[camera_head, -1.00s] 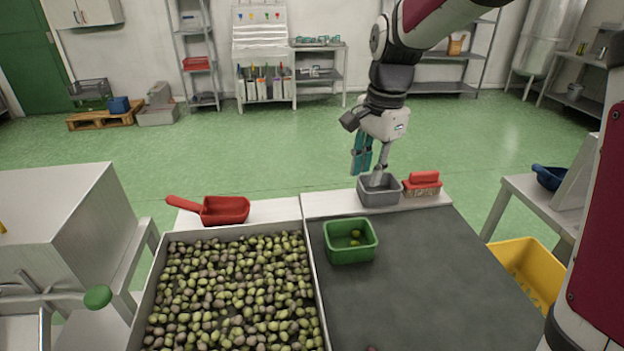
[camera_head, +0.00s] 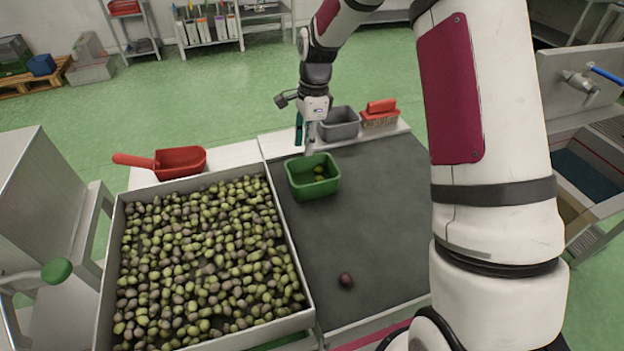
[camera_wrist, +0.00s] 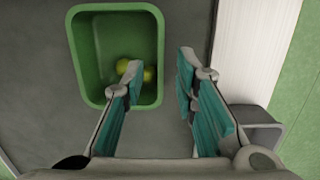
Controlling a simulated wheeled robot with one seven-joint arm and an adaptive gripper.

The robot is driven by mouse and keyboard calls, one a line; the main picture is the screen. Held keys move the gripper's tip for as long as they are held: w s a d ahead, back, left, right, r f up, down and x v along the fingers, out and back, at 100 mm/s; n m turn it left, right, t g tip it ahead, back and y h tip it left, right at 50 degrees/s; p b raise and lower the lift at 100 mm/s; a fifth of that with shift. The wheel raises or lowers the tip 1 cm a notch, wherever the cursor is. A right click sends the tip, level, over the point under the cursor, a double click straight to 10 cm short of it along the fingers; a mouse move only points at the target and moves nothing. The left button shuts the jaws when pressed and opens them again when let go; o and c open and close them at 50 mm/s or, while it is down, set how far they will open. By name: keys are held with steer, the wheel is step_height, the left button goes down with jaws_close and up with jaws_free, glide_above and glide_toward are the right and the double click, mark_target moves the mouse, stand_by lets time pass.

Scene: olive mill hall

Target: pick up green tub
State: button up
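The green tub (camera_head: 313,190) stands upright on the dark mat near its back left, with a few green olives (camera_head: 319,174) inside. My gripper (camera_head: 304,143) is above the tub's back rim. In the wrist view my gripper (camera_wrist: 158,82) is open, its teal-padded fingers apart. There the green tub (camera_wrist: 84,62) lies under and left of the fingers. The left finger overlaps the tub's opening and the right finger is outside its wall. I cannot tell whether either finger touches the tub.
A grey tub (camera_head: 340,131) and a red brush-like item (camera_head: 380,119) stand behind the mat. A red scoop (camera_head: 179,162) lies behind the olive tray (camera_head: 118,245). A single dark olive (camera_head: 346,280) lies on the mat (camera_head: 375,210), which is otherwise mostly clear.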

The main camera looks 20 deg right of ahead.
mark_target(306, 158)
steer(key=shift+f, duration=2.95)
steer(key=shift+c, duration=0.6)
jaws_close()
